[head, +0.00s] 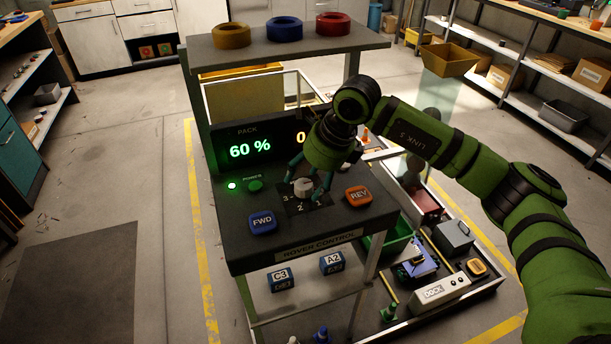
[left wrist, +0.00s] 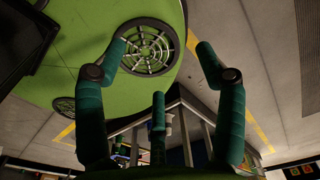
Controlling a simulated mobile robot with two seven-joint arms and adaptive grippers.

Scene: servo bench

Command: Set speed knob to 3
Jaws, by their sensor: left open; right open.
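The pale speed knob (head: 304,186) sits on a dark dial plate on the rover control bench (head: 238,196). The numerals 3 and 2 show beside it; the knob's pointer is too small to read. My right gripper (head: 308,182) is over the knob from above, its teal fingers spread open on either side of it. I cannot tell whether they touch it. My left gripper (left wrist: 160,60) is open and empty in the left wrist view and is not seen in the head view.
A blue FWD button (head: 262,222) and an orange REV button (head: 358,197) flank the knob. A shelf (head: 300,46) with three rings stands above.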

